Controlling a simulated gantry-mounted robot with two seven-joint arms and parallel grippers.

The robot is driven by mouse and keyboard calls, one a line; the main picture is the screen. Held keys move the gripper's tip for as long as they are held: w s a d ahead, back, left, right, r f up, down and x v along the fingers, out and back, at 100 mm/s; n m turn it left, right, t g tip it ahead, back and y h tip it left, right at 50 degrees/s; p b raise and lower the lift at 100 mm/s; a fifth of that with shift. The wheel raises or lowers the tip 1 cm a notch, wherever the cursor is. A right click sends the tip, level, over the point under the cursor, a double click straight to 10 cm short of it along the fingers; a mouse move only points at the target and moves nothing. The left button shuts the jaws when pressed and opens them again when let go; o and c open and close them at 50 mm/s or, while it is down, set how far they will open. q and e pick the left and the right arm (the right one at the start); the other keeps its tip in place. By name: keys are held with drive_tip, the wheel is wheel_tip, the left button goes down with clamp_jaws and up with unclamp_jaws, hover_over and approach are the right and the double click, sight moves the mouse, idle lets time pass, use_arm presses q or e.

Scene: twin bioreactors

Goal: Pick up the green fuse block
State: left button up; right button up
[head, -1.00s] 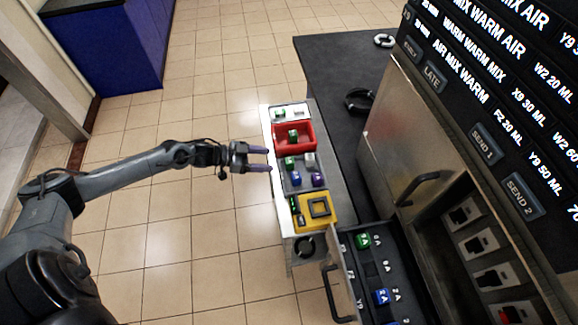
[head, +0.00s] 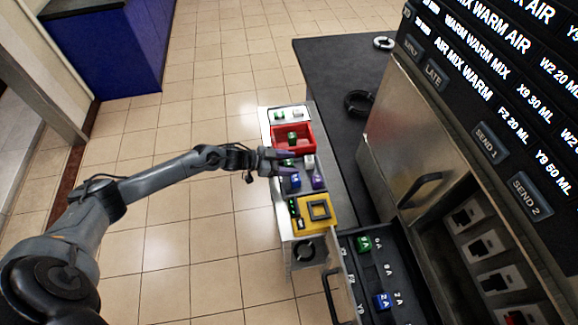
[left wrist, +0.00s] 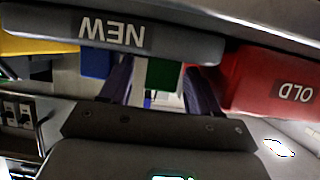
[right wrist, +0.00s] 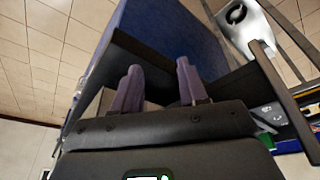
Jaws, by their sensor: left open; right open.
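A green fuse block (left wrist: 163,74) shows between the two fingers of my left gripper (left wrist: 160,88) in the left wrist view. It is at the grey bin labelled NEW (left wrist: 130,37). In the head view my left gripper (head: 291,163) is open over the grey bin's left side, and it partly hides the green block (head: 288,161) there. I cannot tell whether the fingers touch it. Another green block (head: 292,137) sits in the red bin (head: 308,147). My right gripper (right wrist: 158,85) is open and empty in the right wrist view; it is outside the head view.
Blue (head: 295,180), purple (head: 318,182) and white blocks share the grey bin. A yellow fixture (head: 327,225) stands nearer. An open drawer (head: 378,258) holds a green and a blue block. A black counter (head: 325,70) and steel cabinet (head: 405,150) flank the right side.

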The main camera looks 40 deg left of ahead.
use_arm(q)
drive_tip(key=shift+w, duration=0.1)
drive_tip(key=c, duration=1)
drive_tip(key=shift+c, duration=0.2)
